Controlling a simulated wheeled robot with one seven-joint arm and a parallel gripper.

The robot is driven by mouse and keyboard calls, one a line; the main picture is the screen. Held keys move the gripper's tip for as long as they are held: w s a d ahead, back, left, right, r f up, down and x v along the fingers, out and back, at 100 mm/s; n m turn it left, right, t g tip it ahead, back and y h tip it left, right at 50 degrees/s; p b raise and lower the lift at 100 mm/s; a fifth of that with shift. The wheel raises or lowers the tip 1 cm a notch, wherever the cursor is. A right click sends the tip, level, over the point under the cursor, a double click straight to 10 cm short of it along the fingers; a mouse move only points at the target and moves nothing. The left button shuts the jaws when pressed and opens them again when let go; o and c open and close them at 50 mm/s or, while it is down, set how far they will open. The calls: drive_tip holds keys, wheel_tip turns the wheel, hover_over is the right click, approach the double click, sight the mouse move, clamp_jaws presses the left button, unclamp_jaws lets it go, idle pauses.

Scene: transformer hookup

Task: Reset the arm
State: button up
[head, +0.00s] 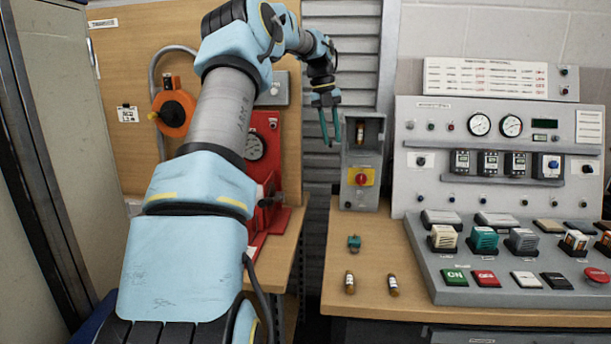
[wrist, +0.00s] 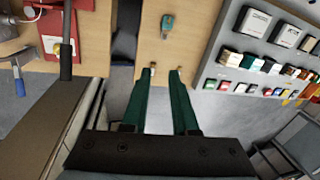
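My arm reaches up and forward across the left half of the head view. My gripper (head: 331,145) hangs with its green fingers pointing down, in front of the louvred panel and just left of the grey switch box (head: 360,165). In the wrist view, the two fingers (wrist: 161,72) stand apart with nothing between them. Two small fuses (head: 349,283) (head: 393,286) stand on the wooden table below, apart from the gripper. In the wrist view they show only partly, just past the fingertips.
A teal part (head: 354,243) lies on the wooden table (head: 335,292). The grey box has a red knob and a fuse inside. A control console (head: 455,296) with buttons fills the right. A red gauge unit (head: 262,150) and orange reel (head: 174,113) are behind my arm.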

drive_tip(key=s+a+f+n, duration=0.4)
drive_tip(key=s+f+n, duration=0.1)
drive_tip(key=s+n, duration=0.6)
drive_tip(key=s+a+f+n+t+y, duration=0.1)
drive_tip(key=s+a+f+n, duration=0.4)
drive_tip(key=s+n, duration=0.6)
drive_tip(key=s+a+f+n, duration=0.5)
drive_tip(key=s+n, duration=0.6)
drive_tip(key=n, duration=0.2)
drive_tip(key=shift+s+f+t+y, duration=0.25)
drive_tip(key=shift+t+y, duration=0.15)
drive_tip(key=shift+o, duration=0.4)
